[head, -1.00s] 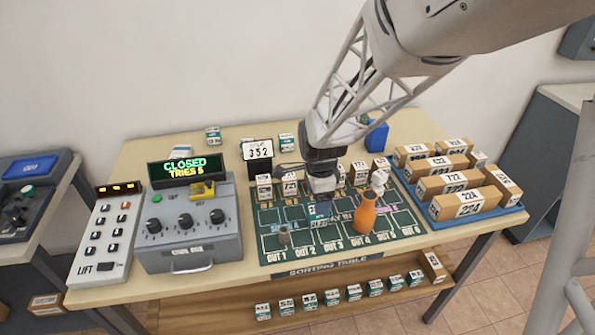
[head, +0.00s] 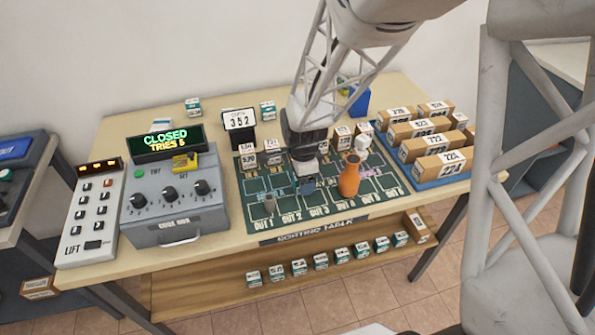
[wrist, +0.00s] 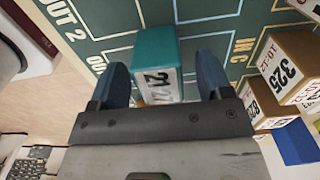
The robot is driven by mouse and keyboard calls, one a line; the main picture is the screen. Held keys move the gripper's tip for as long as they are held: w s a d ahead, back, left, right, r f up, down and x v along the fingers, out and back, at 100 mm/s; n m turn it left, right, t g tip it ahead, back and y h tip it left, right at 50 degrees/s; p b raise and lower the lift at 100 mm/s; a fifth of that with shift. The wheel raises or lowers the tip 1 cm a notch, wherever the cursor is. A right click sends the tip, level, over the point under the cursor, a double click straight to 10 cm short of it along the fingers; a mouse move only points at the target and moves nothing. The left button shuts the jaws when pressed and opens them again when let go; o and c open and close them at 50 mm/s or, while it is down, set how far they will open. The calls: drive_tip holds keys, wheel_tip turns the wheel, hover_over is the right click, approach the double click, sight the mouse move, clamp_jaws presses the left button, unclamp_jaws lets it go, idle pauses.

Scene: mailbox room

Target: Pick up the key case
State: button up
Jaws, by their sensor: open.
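A small teal case with a white label (wrist: 157,55), its number starting with 21, is on the green sorting mat in the wrist view. I take it to be the key case. My gripper (wrist: 163,84) is open, with one blue finger on each side of the case. Gaps show between the case and both fingers. In the head view my gripper (head: 307,184) is low over the middle of the mat and largely hides the case. The case's lower end is hidden by the gripper body in the wrist view.
Boxes line the mat's back. A code box (head: 170,215) is left, a blue parcel tray (head: 420,183) right.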

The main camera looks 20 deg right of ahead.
drive_tip(key=shift+f, duration=0.8)
drive_tip(key=c, duration=1)
drive_tip(key=shift+c, duration=0.2)
drive_tip(key=shift+r, duration=0.15)
drive_tip(key=shift+r, duration=0.4)
wheel_tip(320, 180, up, 3)
drive_tip(key=shift+f, duration=0.1)
drive_tip(key=s+r, duration=0.1)
drive_tip(key=s, duration=1.5)
drive_tip(key=shift+r, duration=0.1)
